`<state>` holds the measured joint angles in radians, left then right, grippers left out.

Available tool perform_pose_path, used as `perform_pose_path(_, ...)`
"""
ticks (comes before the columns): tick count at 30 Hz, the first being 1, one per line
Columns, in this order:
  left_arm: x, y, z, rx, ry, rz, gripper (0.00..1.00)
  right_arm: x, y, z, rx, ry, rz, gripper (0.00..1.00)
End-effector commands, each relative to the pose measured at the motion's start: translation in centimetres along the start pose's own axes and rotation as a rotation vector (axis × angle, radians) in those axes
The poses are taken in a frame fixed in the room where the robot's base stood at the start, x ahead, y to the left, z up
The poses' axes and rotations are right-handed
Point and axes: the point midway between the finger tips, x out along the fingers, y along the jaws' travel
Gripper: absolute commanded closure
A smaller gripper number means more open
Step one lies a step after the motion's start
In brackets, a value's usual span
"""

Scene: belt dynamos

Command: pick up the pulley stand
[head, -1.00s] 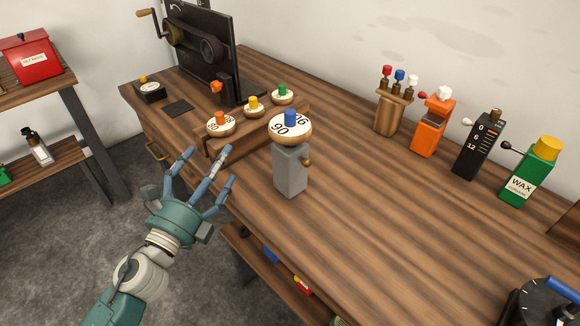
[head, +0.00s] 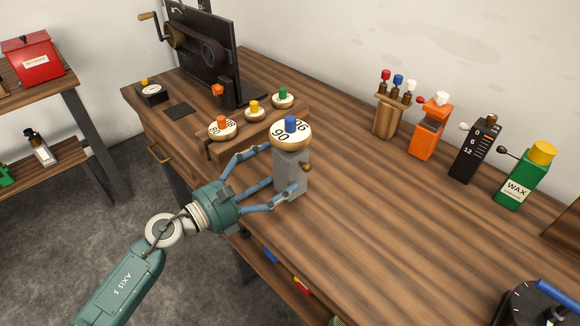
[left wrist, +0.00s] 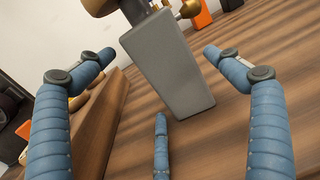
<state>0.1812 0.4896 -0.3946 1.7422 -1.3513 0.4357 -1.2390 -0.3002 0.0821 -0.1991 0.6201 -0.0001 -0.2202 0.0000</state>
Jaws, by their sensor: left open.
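The pulley stand is a grey upright block (head: 291,172) near the front edge of the wooden bench. A round cream pulley (head: 272,135) with numbers and a blue knob (head: 291,123) sits on top, and a small brass knob (head: 307,167) is on its right side. My left gripper (head: 280,170) is open, with its blue fingers reaching around the block from the front left. In the left wrist view the grey block (left wrist: 170,65) stands tilted between the two side fingers, with a gap on both sides; the third finger is below it. My right gripper is not in view.
A low wooden rack (head: 215,150) with several small pulleys stands just behind left. A black crank machine (head: 200,55) is at the back. An orange box (head: 428,135), a black gauge box (head: 475,150) and a green wax can (head: 525,180) line the wall. The bench right of the stand is clear.

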Motion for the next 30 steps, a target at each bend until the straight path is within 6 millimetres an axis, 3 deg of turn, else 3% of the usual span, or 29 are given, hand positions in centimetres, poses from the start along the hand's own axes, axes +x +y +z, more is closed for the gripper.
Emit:
perform_pose_path(3,2.0,-0.4,0.5,-0.004,-0.004,-0.001,0.09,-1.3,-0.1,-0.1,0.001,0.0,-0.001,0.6)
perform_pose_path(7,3.6,-0.4,0.2,-0.003,-0.002,0.0,0.09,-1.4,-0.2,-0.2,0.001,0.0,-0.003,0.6)
perform_pose_path(16,4.0,-0.4,0.0,-0.001,-0.001,0.0,0.09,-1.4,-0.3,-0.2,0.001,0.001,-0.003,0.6)
perform_pose_path(27,3.9,-0.3,0.1,-0.002,-0.001,0.0,0.81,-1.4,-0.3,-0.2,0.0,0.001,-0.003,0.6)
perform_pose_path(30,4.0,-0.3,0.5,-0.001,-0.008,0.001,0.81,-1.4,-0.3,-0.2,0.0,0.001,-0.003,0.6)
